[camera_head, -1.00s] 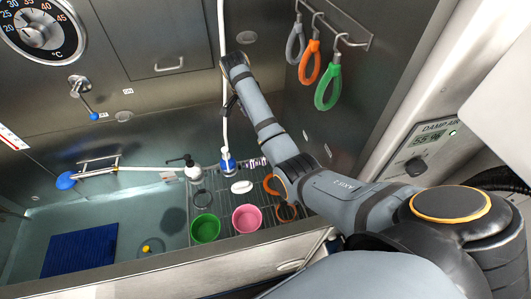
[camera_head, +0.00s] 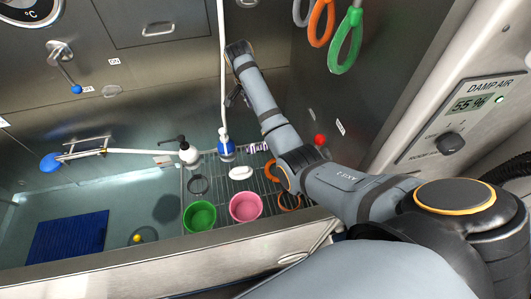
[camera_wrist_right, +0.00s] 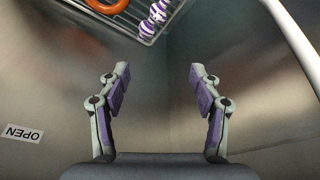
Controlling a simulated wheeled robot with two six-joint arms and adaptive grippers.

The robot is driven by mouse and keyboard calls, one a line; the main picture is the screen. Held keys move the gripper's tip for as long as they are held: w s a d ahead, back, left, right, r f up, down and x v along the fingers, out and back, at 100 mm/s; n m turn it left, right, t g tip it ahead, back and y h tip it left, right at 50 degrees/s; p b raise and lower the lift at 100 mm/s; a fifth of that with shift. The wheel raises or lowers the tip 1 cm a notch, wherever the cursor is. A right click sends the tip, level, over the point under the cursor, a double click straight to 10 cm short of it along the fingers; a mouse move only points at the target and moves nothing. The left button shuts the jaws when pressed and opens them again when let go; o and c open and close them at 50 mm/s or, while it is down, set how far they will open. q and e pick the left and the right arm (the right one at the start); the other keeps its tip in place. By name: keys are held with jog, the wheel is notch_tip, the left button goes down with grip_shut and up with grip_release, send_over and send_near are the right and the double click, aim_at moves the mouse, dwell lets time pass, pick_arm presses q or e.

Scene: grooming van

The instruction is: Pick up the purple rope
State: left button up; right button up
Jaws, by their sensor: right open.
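The purple rope (camera_head: 258,147) is purple and white striped. It lies at the back of the wire rack, right of the blue-collared bottle, partly hidden by my right arm in the head view. In the right wrist view the rope (camera_wrist_right: 155,17) shows at the top edge, on the rack's corner and cut off by the frame. My right gripper (camera_wrist_right: 158,76) is open and empty, apart from the rope, with bare metal wall between its fingers. In the head view the right gripper (camera_head: 234,98) is small and dark, above the rack near the white hose. My left gripper is not in view.
The rack (camera_head: 222,185) also holds a green bowl (camera_head: 200,215), a pink bowl (camera_head: 245,207), a white soap (camera_head: 241,173), bottles and orange rings. A white hose (camera_head: 222,70) hangs close to my right gripper. A red ball (camera_head: 320,139) shows beside my arm.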

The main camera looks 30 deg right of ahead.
notch_tip(320, 180, down, 13)
jog(key=b, duration=1.1)
send_over(262, 147)
notch_tip(262, 147, down, 5)
jog(key=shift+a+r+p, duration=0.1)
jog(key=shift+p, duration=0.2)
jog(key=x, duration=0.5)
jog(key=shift+s+d+p, duration=0.2)
jog(key=shift+d+p, duration=0.05)
jog(key=shift+p, duration=0.15)
jog(key=shift+c, duration=1.1)
jog(key=c, duration=1.1)
